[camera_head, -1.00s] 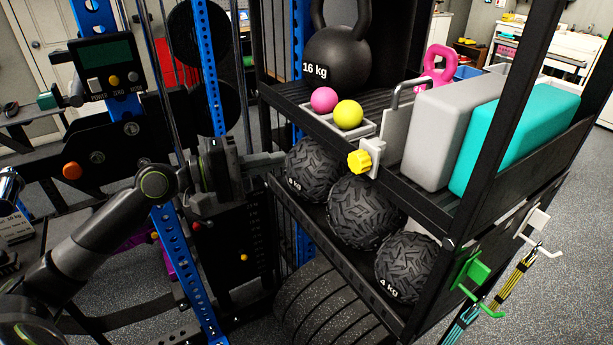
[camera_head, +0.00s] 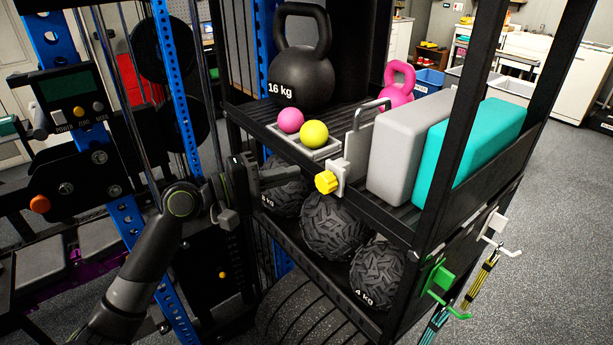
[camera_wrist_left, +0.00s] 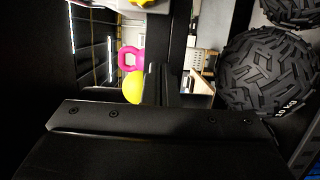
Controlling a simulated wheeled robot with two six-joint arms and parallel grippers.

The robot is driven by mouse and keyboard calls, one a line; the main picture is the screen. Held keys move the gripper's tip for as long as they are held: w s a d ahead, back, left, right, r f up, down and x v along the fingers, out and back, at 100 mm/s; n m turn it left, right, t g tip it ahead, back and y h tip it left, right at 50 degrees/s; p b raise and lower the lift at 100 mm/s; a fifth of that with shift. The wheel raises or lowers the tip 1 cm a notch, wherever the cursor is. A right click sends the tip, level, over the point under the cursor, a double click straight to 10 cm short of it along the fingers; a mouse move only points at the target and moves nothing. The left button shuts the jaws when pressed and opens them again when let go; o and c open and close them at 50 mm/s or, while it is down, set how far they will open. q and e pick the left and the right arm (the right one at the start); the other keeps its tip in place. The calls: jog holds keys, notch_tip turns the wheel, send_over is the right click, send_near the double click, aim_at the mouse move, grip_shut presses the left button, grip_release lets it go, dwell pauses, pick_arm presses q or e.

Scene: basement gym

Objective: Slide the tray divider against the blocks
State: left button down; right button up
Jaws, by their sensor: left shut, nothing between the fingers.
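The tray divider (camera_head: 357,150) is an upright pale plate with a dark loop handle on top. A yellow knob (camera_head: 326,182) sits on its bracket at the shelf's front edge. The grey block (camera_head: 408,148) stands just right of the divider; I cannot tell whether they touch. The teal block (camera_head: 468,152) stands beside the grey one. My left gripper (camera_head: 308,176) is shut and empty, its tip just left of the knob in the picture, in front of the lower medicine balls; contact cannot be told. The divider is not clear in the left wrist view. My right gripper is not in view.
A pink ball (camera_head: 290,120) and a yellow ball (camera_head: 314,133) sit in a small tray left of the divider. A 16 kg kettlebell (camera_head: 302,75) stands behind. Black medicine balls (camera_head: 335,225) fill the lower shelf. A black rack post (camera_head: 462,120) stands at right.

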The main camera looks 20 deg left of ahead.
pick_arm(q)
jog(key=d+p, duration=0.1)
jog(key=d, duration=0.1)
jog(key=s+d+p, duration=0.1)
jog(key=d, duration=0.1)
jog(key=shift+s+d+p, duration=0.2)
jog(key=shift+d+p, duration=0.1)
jog(key=shift+p, duration=0.05)
